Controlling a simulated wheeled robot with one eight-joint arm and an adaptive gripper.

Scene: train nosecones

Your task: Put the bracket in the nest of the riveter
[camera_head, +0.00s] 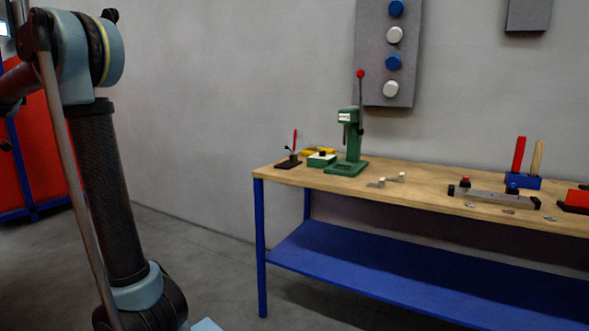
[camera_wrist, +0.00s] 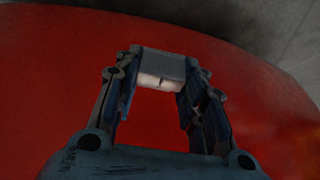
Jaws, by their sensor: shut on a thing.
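In the wrist view my gripper (camera_wrist: 162,72) is shut on a small pale grey piece, which looks like the bracket (camera_wrist: 160,66), held across the fingertips. Its full shape is partly hidden by the fingers. In the head view the green riveter (camera_head: 350,140) stands upright on the left part of the workbench, with a red-knobbed lever at its top and a flat green base. Its nest is too small to make out. My gripper is out of the head view, and the riveter is out of the wrist view.
A large red curved surface (camera_wrist: 60,100) fills most of the wrist view behind my gripper. The wooden workbench (camera_head: 440,200) has a blue lower shelf (camera_head: 380,265). Small metal pieces (camera_head: 376,183) lie right of the riveter; a green-and-white box (camera_head: 321,159) sits left. Floor before the bench's left end is clear.

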